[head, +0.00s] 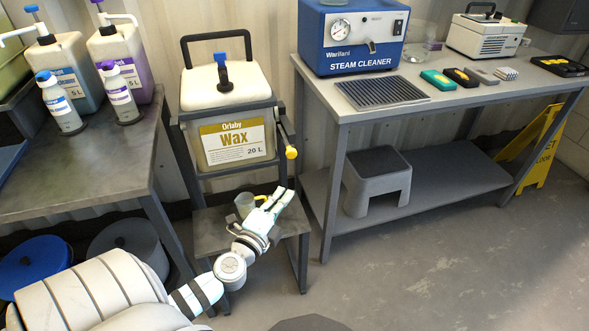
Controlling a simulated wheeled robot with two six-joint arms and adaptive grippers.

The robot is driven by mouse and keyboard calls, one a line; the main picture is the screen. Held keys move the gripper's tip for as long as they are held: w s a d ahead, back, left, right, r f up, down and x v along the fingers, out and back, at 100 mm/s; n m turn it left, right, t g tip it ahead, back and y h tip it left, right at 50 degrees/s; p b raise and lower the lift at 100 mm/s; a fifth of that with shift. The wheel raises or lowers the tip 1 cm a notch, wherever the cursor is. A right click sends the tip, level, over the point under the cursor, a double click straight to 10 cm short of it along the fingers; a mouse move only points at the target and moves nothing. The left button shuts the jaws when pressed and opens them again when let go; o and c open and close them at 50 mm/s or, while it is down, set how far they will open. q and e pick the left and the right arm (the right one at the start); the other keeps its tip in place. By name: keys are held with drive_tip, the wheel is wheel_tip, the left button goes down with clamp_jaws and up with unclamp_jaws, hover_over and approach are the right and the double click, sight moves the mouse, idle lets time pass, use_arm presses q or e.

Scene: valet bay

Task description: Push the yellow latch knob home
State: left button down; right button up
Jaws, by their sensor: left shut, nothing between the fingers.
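The yellow latch knob (291,152) is at the end of a dark lever on the right side of the wax container's stand. The wax container (222,110) has a white top, a yellow "Wax 20 L" label and a blue-topped cap, and sits in the dark frame (278,120). My left gripper (284,194) is shut and empty. It appears below the knob in the picture, apart from it, pointing up and right over the low shelf. My right gripper is out of view.
A steel bench (440,115) on the right holds a blue steam cleaner (352,38). A grey step stool (377,180) stands on its lower shelf. The left bench (80,175) carries several bottles.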

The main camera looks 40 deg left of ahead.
use_arm(q)
drive_tip(key=shift+w, duration=0.1)
approach(292, 156)
drive_tip(key=w+d, duration=0.4)
drive_tip(key=w, duration=0.2)
drive_tip(key=shift+w+a+b, duration=0.2)
drive_tip(key=shift+w+a, duration=0.1)
drive_tip(key=shift+a, duration=0.5)
drive_tip(key=shift+w+a+b, duration=0.2)
drive_tip(key=shift+w+a, duration=0.1)
drive_tip(key=shift+a, duration=0.5)
drive_tip(key=w+a+b, duration=0.2)
drive_tip(key=a, duration=0.1)
drive_tip(key=shift+f, duration=0.2)
drive_tip(key=shift+a+r, duration=0.1)
drive_tip(key=shift+r, duration=0.1)
